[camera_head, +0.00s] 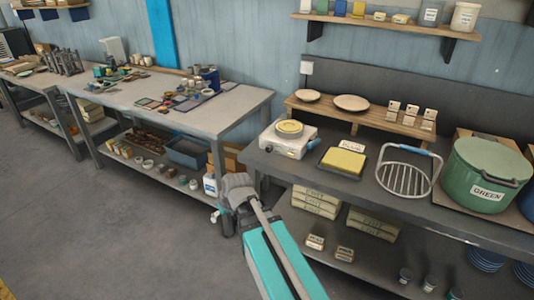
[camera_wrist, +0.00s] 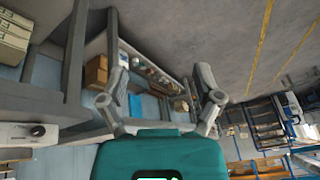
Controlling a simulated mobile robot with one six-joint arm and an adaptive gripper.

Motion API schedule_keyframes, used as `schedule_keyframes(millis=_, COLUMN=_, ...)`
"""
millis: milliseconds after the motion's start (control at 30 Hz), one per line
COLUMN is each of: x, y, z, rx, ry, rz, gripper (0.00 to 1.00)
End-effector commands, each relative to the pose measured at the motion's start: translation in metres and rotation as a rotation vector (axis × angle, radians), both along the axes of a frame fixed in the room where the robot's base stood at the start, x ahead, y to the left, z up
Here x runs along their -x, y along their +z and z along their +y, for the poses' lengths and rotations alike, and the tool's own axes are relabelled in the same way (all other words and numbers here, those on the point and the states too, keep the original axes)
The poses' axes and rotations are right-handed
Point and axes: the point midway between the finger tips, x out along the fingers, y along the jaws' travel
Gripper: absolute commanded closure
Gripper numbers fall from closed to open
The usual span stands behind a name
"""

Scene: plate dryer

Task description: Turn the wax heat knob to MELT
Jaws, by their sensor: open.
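The wax heater (camera_head: 290,140) is a white box on the near left corner of the right-hand dark bench, with a round yellowish pan (camera_head: 289,127) on top. A small knob (camera_head: 292,153) is on its front; its setting and labels are too small to read. In the wrist view, a white box that looks like the heater (camera_wrist: 18,134) is at the left edge, with a dark knob (camera_wrist: 38,130). My gripper (camera_wrist: 163,62) is open and empty, its two fingers spread apart. It is off to the side of the heater, not touching the knob.
A yellow slab on a dark tray (camera_head: 343,161), a wire rack (camera_head: 404,178) and a green pot (camera_head: 486,174) share the bench. A wooden riser (camera_head: 365,118) holds plates behind. Another bench (camera_head: 170,105) stands left. The floor (camera_head: 100,220) in front is clear.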

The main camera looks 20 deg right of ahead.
Motion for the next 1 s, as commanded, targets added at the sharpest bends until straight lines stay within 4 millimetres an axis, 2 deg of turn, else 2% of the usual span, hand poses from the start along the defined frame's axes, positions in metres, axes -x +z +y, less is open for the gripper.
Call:
schedule_keyframes(millis=33, x=-0.020, y=-0.007, z=0.005, rx=-0.025, ry=0.019, rz=-0.067, gripper=0.17)
schedule_keyframes(millis=100, x=-0.042, y=-0.006, z=0.012, rx=-0.057, ry=0.044, rz=-0.165, gripper=0.17)
schedule_keyframes(millis=300, x=-0.102, y=0.004, z=0.023, rx=-0.119, ry=0.073, rz=-0.445, gripper=0.17)
schedule_keyframes(millis=467, x=-0.145, y=0.017, z=0.022, rx=-0.136, ry=0.052, rz=-0.661, gripper=0.17)
schedule_keyframes(millis=600, x=-0.178, y=0.029, z=0.012, rx=-0.126, ry=0.001, rz=-0.839, gripper=0.17)
schedule_keyframes(millis=767, x=-0.209, y=0.041, z=-0.007, rx=-0.089, ry=-0.090, rz=-1.019, gripper=0.17)
schedule_keyframes(millis=1000, x=-0.241, y=0.050, z=-0.050, rx=0.021, ry=-0.291, rz=-1.224, gripper=0.17)
